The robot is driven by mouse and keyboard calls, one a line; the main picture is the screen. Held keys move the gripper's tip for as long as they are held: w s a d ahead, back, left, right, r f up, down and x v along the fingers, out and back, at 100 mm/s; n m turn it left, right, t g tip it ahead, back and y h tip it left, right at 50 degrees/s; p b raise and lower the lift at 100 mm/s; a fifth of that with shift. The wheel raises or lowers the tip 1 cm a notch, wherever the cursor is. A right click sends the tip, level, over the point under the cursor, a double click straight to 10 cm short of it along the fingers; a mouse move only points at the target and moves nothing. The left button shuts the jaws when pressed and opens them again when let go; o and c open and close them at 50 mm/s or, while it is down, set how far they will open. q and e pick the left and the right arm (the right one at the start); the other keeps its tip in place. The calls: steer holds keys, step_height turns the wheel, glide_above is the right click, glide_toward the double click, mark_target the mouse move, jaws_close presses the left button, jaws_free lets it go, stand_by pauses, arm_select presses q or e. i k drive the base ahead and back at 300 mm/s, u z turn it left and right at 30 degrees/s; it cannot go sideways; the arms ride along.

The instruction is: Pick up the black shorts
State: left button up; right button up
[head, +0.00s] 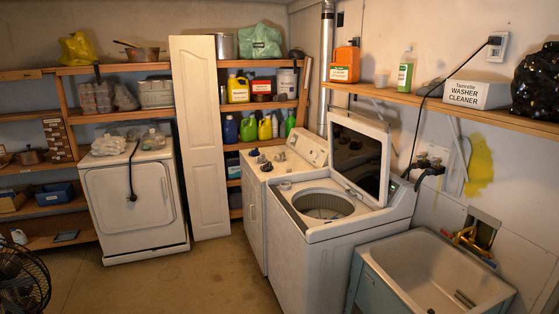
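I cannot pick out black shorts for certain in the head view. Several small dark items (261,159) lie on top of the white machine (252,205) left of the open washer; they are too small to identify. The top-loading washer (318,240) has its lid (357,158) raised, and its drum opening (324,204) is visible, with its inside only partly shown. Neither of my grippers is in view.
A utility sink (420,262) stands at the lower right. A wooden shelf (455,109) above holds a washer cleaner box (470,94) and a shiny black bundle (537,82). A black fan (20,279) stands at lower left. The floor (190,285) between is mostly clear.

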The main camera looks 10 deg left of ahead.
mark_target(267, 168)
steer(key=u, duration=0.4)
steer(key=i, duration=0.65)
steer(key=u, duration=1.2)
steer(key=i, duration=1.95)
steer(key=z, duration=0.4)
steer(key=i, duration=1.5)
steer(key=z, duration=0.95)
